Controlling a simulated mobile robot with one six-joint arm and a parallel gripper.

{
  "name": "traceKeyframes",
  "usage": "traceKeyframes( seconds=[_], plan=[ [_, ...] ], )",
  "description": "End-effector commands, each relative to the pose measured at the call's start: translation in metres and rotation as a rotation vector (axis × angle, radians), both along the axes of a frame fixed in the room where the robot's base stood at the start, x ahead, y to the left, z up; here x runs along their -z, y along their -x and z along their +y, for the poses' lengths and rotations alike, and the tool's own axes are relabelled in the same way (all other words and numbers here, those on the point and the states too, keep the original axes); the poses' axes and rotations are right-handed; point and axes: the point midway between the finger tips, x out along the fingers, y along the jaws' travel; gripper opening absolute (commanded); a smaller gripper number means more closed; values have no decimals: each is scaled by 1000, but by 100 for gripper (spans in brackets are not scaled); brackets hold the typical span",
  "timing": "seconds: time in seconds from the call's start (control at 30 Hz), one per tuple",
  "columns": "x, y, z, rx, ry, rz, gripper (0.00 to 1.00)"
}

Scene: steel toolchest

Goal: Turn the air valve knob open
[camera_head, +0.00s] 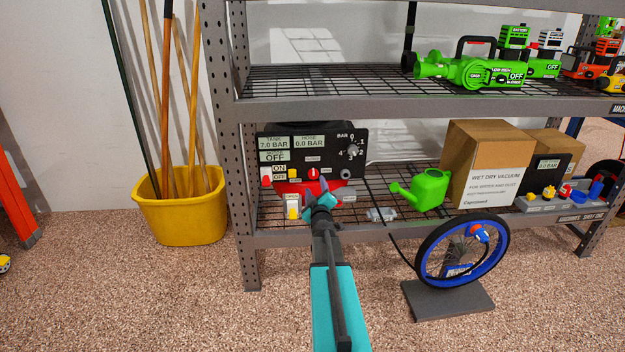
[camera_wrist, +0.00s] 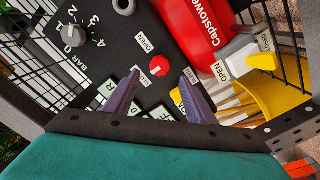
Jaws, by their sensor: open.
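A round red knob (camera_wrist: 158,66) with a white pointer mark sits on the black compressor panel (camera_wrist: 130,40). An OPEN label (camera_wrist: 145,43) is beside it. In the head view the red knob (camera_head: 313,173) is at the panel's lower middle. My gripper (camera_wrist: 161,72) is open and empty. In the wrist view its purple fingertips appear on either side of the red knob; I cannot tell whether they touch it. In the head view my gripper (camera_head: 319,196) is just in front of and below the panel.
The panel displays (camera_head: 291,142) read tank 7.0 bar and hose 0.0 bar. A BAR dial (camera_wrist: 72,36) is nearby. A wire shelf (camera_head: 340,206) holds a green watering can (camera_head: 428,188) and cardboard boxes (camera_head: 488,165). A blue-rimmed wheel (camera_head: 424,268) stands at front right.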

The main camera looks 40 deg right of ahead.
Motion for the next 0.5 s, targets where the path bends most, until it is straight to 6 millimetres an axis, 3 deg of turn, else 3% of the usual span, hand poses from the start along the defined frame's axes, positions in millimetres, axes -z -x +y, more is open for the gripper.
traceKeyframes(
  seconds=[0.5],
  plan=[
    [1, -37, -30, -1, 0, 0, 50]
  ],
)
